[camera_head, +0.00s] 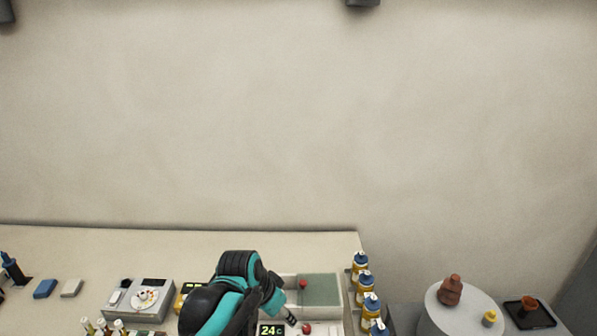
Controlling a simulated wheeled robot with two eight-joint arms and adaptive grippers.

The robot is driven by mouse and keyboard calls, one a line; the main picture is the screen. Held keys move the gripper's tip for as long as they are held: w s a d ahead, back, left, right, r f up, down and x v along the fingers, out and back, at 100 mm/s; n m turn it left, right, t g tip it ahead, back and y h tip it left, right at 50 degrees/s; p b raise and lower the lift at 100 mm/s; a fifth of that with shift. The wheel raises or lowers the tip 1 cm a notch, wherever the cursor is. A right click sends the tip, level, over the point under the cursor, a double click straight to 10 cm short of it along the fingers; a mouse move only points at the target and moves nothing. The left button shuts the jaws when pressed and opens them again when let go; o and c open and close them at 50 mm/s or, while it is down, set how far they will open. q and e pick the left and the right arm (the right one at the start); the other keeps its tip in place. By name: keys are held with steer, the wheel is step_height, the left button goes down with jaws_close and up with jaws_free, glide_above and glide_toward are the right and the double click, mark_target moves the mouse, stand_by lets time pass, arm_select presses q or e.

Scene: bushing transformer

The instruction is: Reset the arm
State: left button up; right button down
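One of my arms, teal and black, rises from the bottom edge left of centre in the head view, so I take it for my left arm. It bends over the table's front part and slopes down to the right. The dark tip at its end, my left gripper (291,319), is small and partly hidden by the arm. I cannot tell whether it is open or shut. It is near a red round object (306,328) and a display reading 24 (271,330). My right gripper is not in view.
The table (230,243) carries a grey device with a dial (140,299), blue (45,288) and pale (71,288) blocks, and a tray with a green-grey floor (320,290). Several blue-capped bottles (364,284) line its right edge. A round white stand (447,314) holds a brown bushing (450,291).

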arm_select(q)
steer(key=s+a+f+n+t+y+b, duration=0.2)
steer(key=s+a+f+n+b, duration=0.6)
steer(key=s+a, duration=0.5)
step_height(320, 180, down, 3)
steer(key=shift+s+a+r+t+y+b, duration=0.1)
steer(key=shift+s+a+t+y+b, duration=0.4)
steer(key=shift+t+b, duration=0.4)
steer(key=shift+s+d, duration=0.1)
steer(key=shift+d, duration=0.1)
steer(key=shift+c, duration=0.3)
